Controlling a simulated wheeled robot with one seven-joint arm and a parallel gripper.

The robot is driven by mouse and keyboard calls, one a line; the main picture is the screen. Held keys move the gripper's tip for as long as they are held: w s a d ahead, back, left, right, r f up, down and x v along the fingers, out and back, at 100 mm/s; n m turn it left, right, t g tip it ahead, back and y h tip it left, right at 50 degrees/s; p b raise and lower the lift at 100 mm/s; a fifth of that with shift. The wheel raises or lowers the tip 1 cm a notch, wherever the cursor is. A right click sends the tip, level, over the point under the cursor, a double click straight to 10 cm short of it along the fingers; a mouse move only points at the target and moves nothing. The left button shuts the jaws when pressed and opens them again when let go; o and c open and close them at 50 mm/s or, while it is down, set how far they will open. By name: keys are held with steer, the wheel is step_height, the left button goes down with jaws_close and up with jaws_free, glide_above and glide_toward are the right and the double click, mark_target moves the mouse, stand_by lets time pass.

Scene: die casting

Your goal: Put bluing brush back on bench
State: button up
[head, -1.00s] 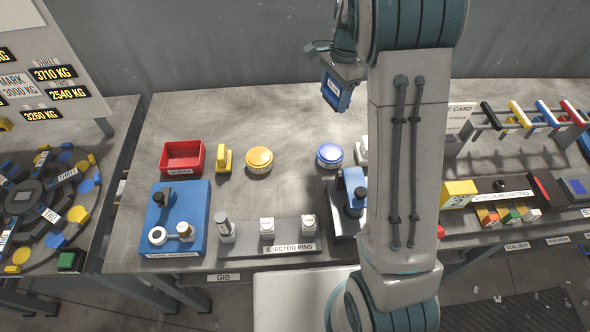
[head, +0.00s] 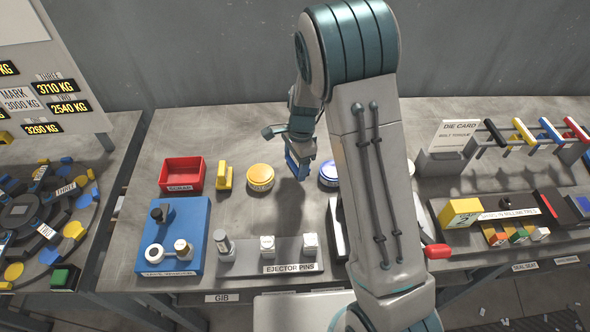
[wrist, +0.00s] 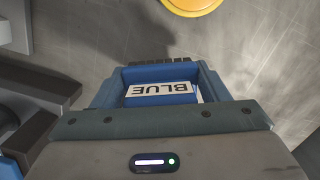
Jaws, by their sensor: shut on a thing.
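My gripper (head: 297,150) is shut on a blue block-shaped piece, which I take to be the bluing brush (head: 296,168). In the head view it hangs over the bench (head: 285,112), between the yellow round pot (head: 260,177) and the blue round pot (head: 329,174). In the wrist view the brush (wrist: 160,95) sits between my jaws and carries a white label reading BLUE. Its underside is hidden, so I cannot tell whether it touches the bench. A shadow lies on the bench beside it. My arm hides part of the bench to the right.
A yellow handled block (head: 224,176) and a red tray (head: 181,174) stand to the left. In front are a blue plate with fittings (head: 173,237) and the ejector pins holder (head: 270,256). A rack with coloured handles (head: 540,132) is at right. The back of the bench is clear.

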mark_target(295, 172)
steer(key=shift+f, duration=2.05)
steer(key=shift+f, duration=0.2)
steer(key=o, duration=0.9)
steer(key=shift+o, duration=0.2)
steer(key=shift+r, duration=0.15)
